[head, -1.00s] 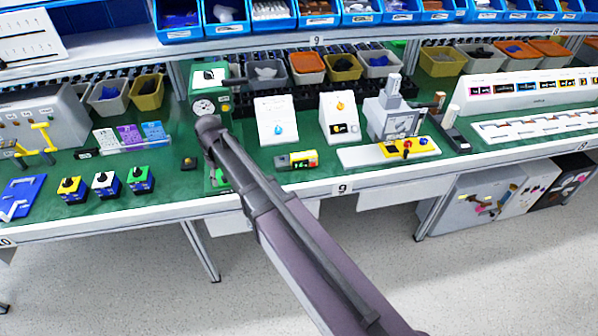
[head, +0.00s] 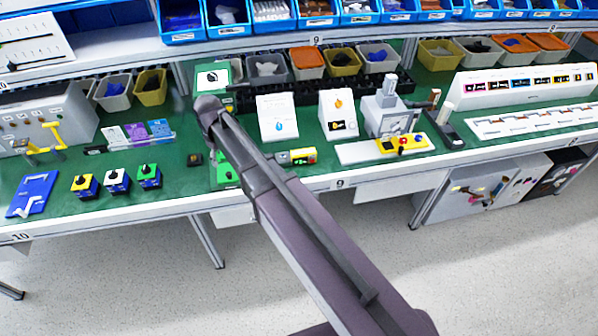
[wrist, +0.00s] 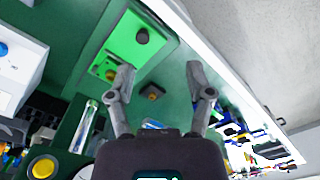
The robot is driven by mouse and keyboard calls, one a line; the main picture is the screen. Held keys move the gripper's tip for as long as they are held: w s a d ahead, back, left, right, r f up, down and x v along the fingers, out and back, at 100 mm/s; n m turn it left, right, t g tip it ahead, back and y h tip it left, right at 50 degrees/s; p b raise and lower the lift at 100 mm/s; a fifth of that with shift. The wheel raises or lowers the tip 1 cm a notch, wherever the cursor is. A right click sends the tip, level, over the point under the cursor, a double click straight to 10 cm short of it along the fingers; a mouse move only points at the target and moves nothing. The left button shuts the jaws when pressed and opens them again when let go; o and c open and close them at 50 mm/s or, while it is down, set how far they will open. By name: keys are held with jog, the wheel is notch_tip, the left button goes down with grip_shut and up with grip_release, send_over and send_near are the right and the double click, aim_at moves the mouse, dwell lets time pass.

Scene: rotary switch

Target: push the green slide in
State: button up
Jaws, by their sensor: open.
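A bright green block with a dark round knob (wrist: 142,36) shows at the upper left of the wrist view, at the bench's front edge; it appears to be the green slide. A small yellowish part sits at its near end. Part of the green block (head: 226,173) shows beside my arm in the head view; the rest is hidden by the arm. My gripper (wrist: 160,72) is open and empty, its left fingertip appearing close to the block's near end. I cannot tell whether they touch. The gripper is not visible in the head view, where my arm hides that spot.
A small black-and-yellow button block (wrist: 152,92) lies between the fingers in the wrist view. White panels (head: 277,118) stand to the right. The front bench edge (head: 300,190) is close.

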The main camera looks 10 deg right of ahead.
jog(key=s+d+f+m+b, duration=0.1)
jog(key=s+d+m, duration=0.2)
jog(key=s+d, duration=0.3)
jog(key=s+d+m+b, duration=0.1)
jog(key=s+d+m, duration=0.3)
jog(key=d, duration=1.1)
jog(key=shift+s+d+f+m, duration=0.25)
jog(key=shift+s+f+m, duration=0.1)
jog(key=shift+s, duration=0.85)
jog(key=shift+w, duration=0.1)
notch_tip(320, 180, up, 2)
jog(key=n+p, duration=0.2)
jog(key=n, duration=0.6)
send_over(229, 173)
jog(key=shift+a, duration=0.15)
jog(key=shift+f+b, duration=0.2)
jog(key=shift+b, duration=0.2)
notch_tip(229, 173, down, 13)
jog(key=b, duration=1.3)
jog(key=shift+f, duration=0.15)
